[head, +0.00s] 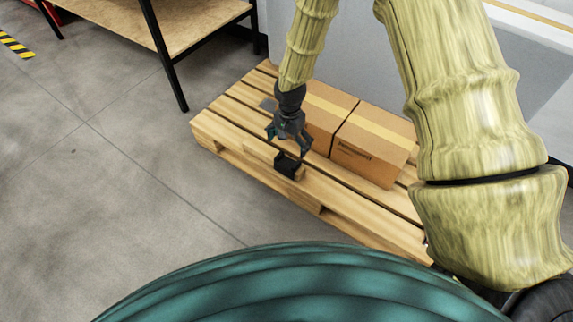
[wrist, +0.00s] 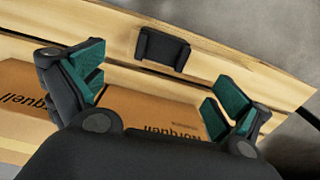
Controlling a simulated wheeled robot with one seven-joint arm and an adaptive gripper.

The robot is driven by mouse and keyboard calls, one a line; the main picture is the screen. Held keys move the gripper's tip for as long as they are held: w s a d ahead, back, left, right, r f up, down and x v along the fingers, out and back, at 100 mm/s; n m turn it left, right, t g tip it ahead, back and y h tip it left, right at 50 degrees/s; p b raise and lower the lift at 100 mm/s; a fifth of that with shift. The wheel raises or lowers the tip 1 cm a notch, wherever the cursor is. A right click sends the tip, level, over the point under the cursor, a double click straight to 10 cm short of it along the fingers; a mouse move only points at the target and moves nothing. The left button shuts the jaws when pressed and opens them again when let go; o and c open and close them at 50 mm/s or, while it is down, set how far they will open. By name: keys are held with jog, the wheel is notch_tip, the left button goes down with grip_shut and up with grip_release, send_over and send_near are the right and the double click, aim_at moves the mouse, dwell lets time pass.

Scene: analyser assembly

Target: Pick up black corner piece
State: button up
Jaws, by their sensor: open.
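The black corner piece (head: 287,163) lies on the front slats of a wooden pallet, beside the cardboard boxes. In the wrist view the black corner piece (wrist: 162,48) sits on a pale plank, beyond the fingertips and between them from side to side. My gripper (head: 290,147) is above the pallet, just over and behind the piece. In the wrist view my gripper (wrist: 155,85) has its two teal-padded fingers spread wide with nothing between them. Whether a fingertip touches the piece cannot be told in the head view.
Two cardboard boxes (head: 370,150) stand on the pallet (head: 228,127) behind and right of the piece. A grey panel (head: 365,55) rises behind them. A wooden-topped table (head: 175,40) with black legs stands at upper left. The grey floor (head: 110,180) on the left is clear.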

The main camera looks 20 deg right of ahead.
jog(key=b, duration=0.2)
send_over(288, 163)
notch_tip(288, 163, down, 5)
jog(key=shift+w+d+f, duration=0.1)
jog(key=shift+s+a+f+b, duration=0.1)
jog(key=shift+f+b, duration=0.9)
jog(key=shift+f, duration=0.25)
jog(key=shift+s+a+f+b, duration=0.1)
jog(key=shift+f+b, duration=0.85)
jog(key=shift+f, duration=0.3)
jog(key=c, duration=0.9)
